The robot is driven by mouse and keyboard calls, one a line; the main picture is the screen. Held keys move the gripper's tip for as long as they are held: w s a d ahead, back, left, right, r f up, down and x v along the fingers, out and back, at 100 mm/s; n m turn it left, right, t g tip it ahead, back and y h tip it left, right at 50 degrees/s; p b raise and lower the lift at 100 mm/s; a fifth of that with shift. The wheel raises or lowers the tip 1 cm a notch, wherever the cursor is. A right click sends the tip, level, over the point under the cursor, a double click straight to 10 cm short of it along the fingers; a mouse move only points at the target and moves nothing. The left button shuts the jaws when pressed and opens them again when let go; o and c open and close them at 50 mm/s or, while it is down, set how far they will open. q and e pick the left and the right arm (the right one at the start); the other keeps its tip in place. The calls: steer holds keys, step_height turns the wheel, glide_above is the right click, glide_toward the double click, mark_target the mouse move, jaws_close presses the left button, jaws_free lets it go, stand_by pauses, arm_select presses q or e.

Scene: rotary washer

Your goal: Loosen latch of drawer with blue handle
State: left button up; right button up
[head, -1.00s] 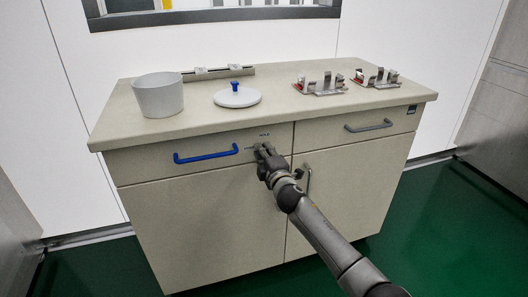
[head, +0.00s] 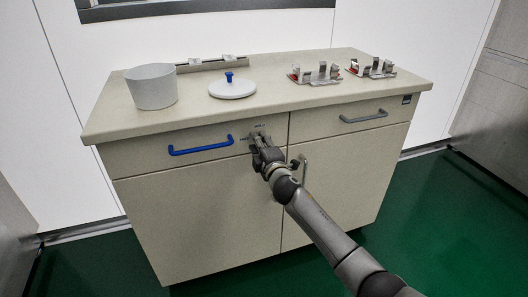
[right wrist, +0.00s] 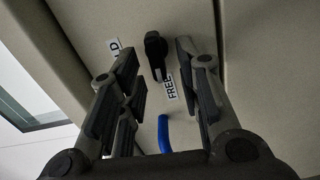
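The drawer (head: 130,158) with the blue handle (head: 202,147) is at the upper left of the cabinet and looks closed. The blue handle also shows in the right wrist view (right wrist: 163,133). The latch (right wrist: 155,55) is a small black lever on the drawer front, between a label partly hidden by a finger and a label reading FREE (right wrist: 171,88). My right gripper (head: 257,140) is at the drawer's right end. In the right wrist view it is open (right wrist: 158,65), one finger on each side of the latch, with visible gaps. My left gripper is not in view.
On the counter (head: 200,115) stand a white bucket (head: 152,88), a white lid with a blue knob (head: 232,89) and metal fixtures (head: 315,75). A grey-handled drawer (head: 363,116) is at the right. Green floor (head: 440,230) lies open in front.

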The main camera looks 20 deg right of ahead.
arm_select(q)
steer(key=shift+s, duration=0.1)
arm_select(e)
steer(key=s, duration=1.1)
steer(key=shift+s+d, duration=0.2)
steer(key=shift+s, duration=0.2)
